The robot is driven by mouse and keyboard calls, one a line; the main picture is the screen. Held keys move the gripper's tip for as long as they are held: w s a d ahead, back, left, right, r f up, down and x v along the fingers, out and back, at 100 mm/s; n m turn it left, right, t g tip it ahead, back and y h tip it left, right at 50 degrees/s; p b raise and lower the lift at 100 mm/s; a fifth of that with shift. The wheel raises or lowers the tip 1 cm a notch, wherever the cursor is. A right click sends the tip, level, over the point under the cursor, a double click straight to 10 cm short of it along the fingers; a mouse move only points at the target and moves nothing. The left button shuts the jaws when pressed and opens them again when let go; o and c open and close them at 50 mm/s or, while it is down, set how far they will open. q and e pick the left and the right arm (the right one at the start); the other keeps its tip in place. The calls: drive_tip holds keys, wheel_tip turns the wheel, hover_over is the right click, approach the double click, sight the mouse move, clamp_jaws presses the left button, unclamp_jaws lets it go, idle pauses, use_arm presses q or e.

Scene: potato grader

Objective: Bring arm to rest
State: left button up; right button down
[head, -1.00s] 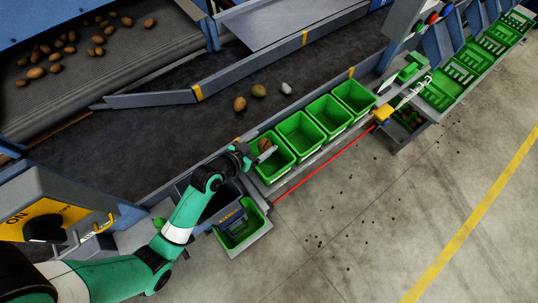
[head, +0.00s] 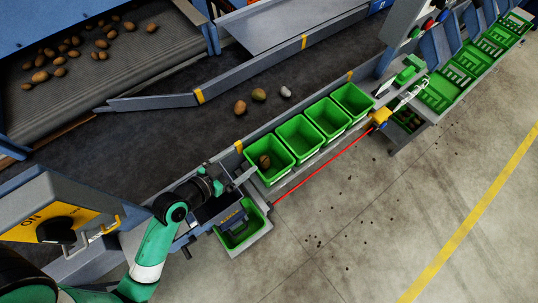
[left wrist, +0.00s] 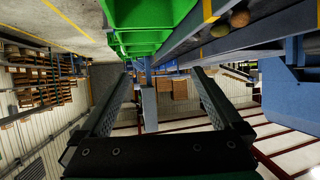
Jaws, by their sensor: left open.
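My left gripper (head: 238,178) is open and empty beside the near end of the row of green bins. It is just left of the nearest bin (head: 289,160). A brown potato (head: 264,161) lies inside that bin, apart from the gripper. In the left wrist view my left gripper (left wrist: 165,82) has its two fingers wide apart with nothing between them. My left arm reaches in from the lower left. My right gripper is not seen.
Three potatoes, one of them a brown potato (head: 240,107), lie on the dark belt (head: 170,130). More potatoes ride the upper conveyor (head: 130,70). A control box with a yellow panel (head: 60,220) stands close to my arm. Concrete floor at right is open.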

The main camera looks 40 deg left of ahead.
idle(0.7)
use_arm(q)
drive_tip(key=w+d+r+m+t+h, duration=0.1)
drive_tip(key=w+d+r+m+t, duration=0.3)
drive_tip(key=r, duration=0.7)
drive_tip(key=w+d+r+n+t+h, duration=0.15)
drive_tip(key=w+r, duration=0.35)
drive_tip(key=r, duration=0.7)
drive_tip(key=w+d+r+m+t+h, duration=0.1)
drive_tip(key=w+d+r+m+t, duration=0.3)
drive_tip(key=r, duration=0.7)
drive_tip(key=s+r+n+t, duration=0.2)
drive_tip(key=s+r+t, duration=0.15)
drive_tip(key=r, duration=0.95)
drive_tip(key=s+r+n+t, duration=0.2)
drive_tip(key=s+r, duration=0.3)
drive_tip(key=r, duration=0.7)
wheel_tip(320, 180, up, 22)
drive_tip(key=p, duration=2.3)
drive_tip(key=shift+w+d+r+n, duration=0.2)
drive_tip(key=shift+w+d+n, duration=0.05)
drive_tip(key=shift+w+n, duration=0.1)
